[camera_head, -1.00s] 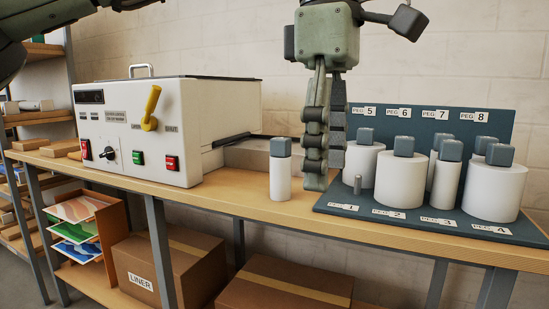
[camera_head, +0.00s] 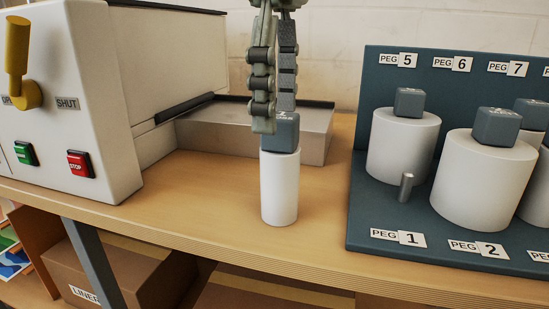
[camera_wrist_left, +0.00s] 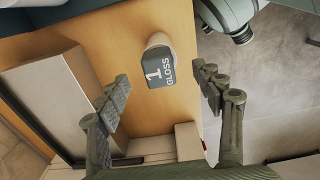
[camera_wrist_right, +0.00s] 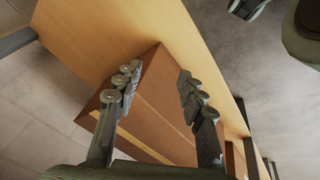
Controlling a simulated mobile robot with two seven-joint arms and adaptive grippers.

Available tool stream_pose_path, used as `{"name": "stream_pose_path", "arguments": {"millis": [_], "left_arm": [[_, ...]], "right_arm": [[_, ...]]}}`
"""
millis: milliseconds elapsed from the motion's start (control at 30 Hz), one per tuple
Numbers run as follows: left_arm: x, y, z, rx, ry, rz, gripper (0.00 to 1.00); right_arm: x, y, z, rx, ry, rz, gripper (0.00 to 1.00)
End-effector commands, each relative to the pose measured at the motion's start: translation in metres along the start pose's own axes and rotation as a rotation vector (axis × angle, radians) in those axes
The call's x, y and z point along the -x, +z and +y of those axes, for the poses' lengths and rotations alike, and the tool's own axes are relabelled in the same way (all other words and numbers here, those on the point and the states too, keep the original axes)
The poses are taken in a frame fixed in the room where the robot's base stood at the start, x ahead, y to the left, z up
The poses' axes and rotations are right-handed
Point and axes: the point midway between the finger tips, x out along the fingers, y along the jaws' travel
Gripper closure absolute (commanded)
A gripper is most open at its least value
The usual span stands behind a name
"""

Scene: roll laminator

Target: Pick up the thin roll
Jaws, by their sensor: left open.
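The thin roll (camera_head: 280,190) is a white cylinder with a grey cap, standing upright on the wooden bench between the laminator and the peg rack. In the left wrist view its cap, marked "1 GLOSS", faces the camera, with a little of the white roll (camera_wrist_left: 158,40) showing. My left gripper (camera_head: 275,118) points down at the cap, its fingers overlapping the cap in the head view. In the left wrist view the left gripper (camera_wrist_left: 163,88) is open, one finger on each side of the cap with gaps. My right gripper (camera_wrist_right: 155,72) is open and empty.
The white laminator (camera_head: 70,110) with a yellow lever stands at the left, its low tray (camera_head: 310,150) behind the roll. The blue peg rack (camera_head: 362,215) at the right holds several thicker rolls. A cardboard box (camera_wrist_right: 150,95) shows beyond the right gripper.

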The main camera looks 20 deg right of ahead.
Motion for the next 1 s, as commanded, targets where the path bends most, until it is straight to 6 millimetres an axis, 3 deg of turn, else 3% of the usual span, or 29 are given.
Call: {"name": "stream_pose_path", "arguments": {"millis": [400, 733, 1000], "left_arm": [[-0.057, 0.004, 0.0, 0.001, -0.002, 0.0, 0.33], [-0.064, 0.004, 0.001, 0.001, 0.0, -0.001, 0.33], [-0.064, 0.004, 0.001, 0.001, 0.0, -0.001, 0.65]], "right_arm": [[0.012, 0.0, 0.003, 0.0, 0.008, 0.005, 0.6], [0.015, -0.002, 0.003, 0.0, 0.009, 0.009, 0.6], [0.015, -0.001, 0.003, 0.0, 0.009, 0.009, 0.6]]}}
